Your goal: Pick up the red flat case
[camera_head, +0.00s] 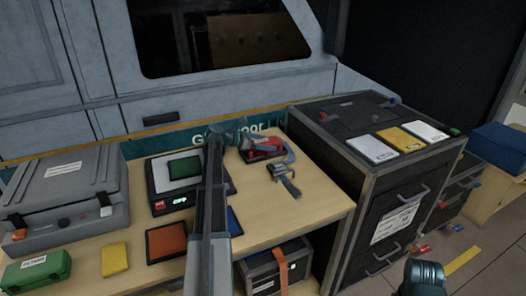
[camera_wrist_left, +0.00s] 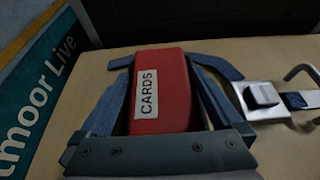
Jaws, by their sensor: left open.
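The red flat case (camera_wrist_left: 172,88), with a white label reading CARDS, lies on the wooden table in the left wrist view. In the head view the red case (camera_head: 264,154) is at the table's back right, partly covered by my gripper. My left gripper (camera_wrist_left: 168,64) is open, with one blue finger along each side of the case. The fingers look close to its sides; I cannot tell whether they touch. My left gripper also shows in the head view (camera_head: 270,146).
A metal buckle with a blue strap (camera_wrist_left: 262,98) lies just right of the case. A dark cabinet (camera_head: 350,165) stands right of the table. A scale (camera_head: 160,190) bearing a green case (camera_head: 184,167) is to the left. The van wall (camera_head: 165,105) is behind.

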